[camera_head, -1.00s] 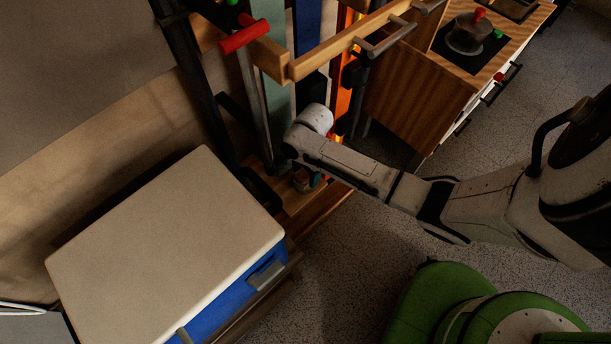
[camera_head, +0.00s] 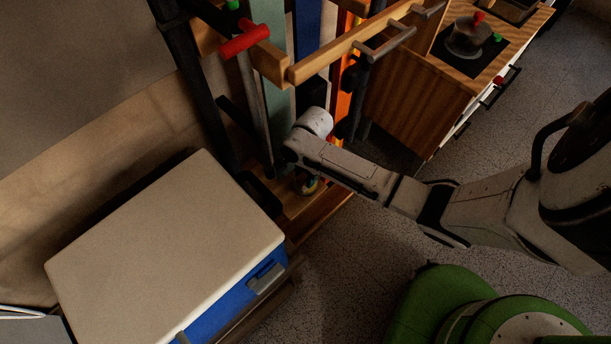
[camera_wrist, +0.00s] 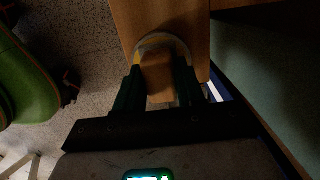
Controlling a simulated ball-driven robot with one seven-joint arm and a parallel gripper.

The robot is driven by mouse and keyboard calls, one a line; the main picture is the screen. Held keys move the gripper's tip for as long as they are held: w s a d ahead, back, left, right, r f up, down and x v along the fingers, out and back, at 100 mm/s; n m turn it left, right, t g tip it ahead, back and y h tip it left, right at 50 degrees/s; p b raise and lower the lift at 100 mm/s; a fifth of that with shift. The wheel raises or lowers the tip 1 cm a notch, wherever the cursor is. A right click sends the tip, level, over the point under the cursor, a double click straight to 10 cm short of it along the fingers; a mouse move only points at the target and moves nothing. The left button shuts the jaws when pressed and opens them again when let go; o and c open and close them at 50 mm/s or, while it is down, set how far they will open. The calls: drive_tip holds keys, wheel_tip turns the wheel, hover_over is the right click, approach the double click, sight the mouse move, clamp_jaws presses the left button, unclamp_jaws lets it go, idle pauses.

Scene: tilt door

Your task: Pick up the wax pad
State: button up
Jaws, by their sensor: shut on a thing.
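The wax pad (camera_wrist: 157,72) shows in the wrist view as a tan block with a rounded, pale yellow-grey rim at its far end. My gripper (camera_wrist: 158,84) is shut on it, with one dark finger along each side. The pad is over or on a wooden board; I cannot tell if it touches it.
A blue box with a beige lid (camera_head: 165,245) stands at the left. A wooden rail (camera_head: 350,45) and a red handle (camera_head: 244,39) are above. A wooden cabinet (camera_head: 420,95) with a pot (camera_head: 468,38) stands at the back right. Speckled floor (camera_head: 350,265) is open in front.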

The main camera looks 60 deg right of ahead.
sight(306, 176)
wheel_tip(306, 176, up, 3)
drive_tip(key=shift+r+p, duration=0.2)
drive_tip(key=shift+p, duration=0.5)
drive_tip(key=shift+s+r, duration=0.1)
drive_tip(key=shift+s, duration=0.1)
drive_tip(key=s+a+r+p, duration=0.4)
drive_tip(key=s+r, duration=0.5)
drive_tip(key=s, duration=0.4)
drive_tip(key=shift+r, duration=0.2)
